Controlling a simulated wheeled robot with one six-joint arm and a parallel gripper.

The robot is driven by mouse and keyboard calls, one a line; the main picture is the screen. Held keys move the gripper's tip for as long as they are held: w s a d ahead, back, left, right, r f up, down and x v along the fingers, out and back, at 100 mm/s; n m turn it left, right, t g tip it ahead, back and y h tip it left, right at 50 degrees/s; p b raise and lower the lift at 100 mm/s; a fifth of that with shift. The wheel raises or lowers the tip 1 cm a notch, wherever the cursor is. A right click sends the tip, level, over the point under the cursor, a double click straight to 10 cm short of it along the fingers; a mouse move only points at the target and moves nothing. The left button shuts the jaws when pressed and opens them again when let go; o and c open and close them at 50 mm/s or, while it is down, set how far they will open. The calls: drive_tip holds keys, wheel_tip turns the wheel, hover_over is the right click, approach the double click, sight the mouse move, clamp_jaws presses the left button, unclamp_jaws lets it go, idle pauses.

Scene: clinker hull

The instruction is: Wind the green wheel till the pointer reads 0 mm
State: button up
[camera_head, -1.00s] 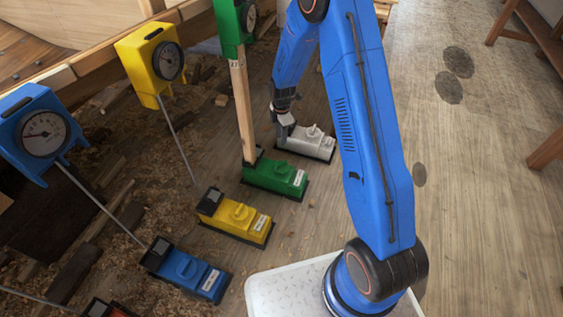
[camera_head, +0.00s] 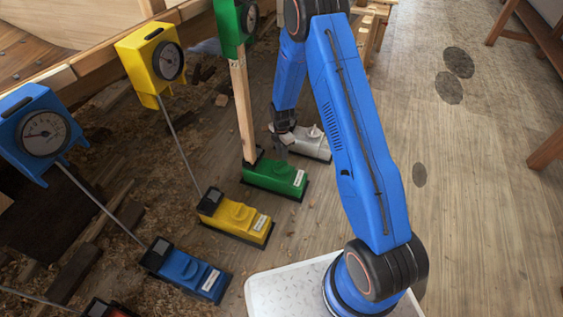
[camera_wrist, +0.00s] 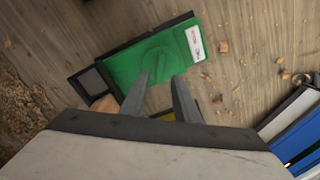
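A wooden post (camera_head: 241,108) rises beside the box to a green gauge (camera_head: 230,24). Its dial is partly cut off by the top edge, and I cannot read its pointer. No contact with the wheel is visible.
A yellow box (camera_head: 232,222) and a blue box (camera_head: 190,275) stand nearer, with a yellow gauge (camera_head: 148,60) and a blue gauge (camera_head: 25,125). Wood scraps lie at left; floor at right is open.

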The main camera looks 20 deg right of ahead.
sight(281, 167)
wheel_tip(281, 167, down, 7)
drive_tip(key=shift+r, duration=0.2)
idle(0.3)
clamp_jaws()
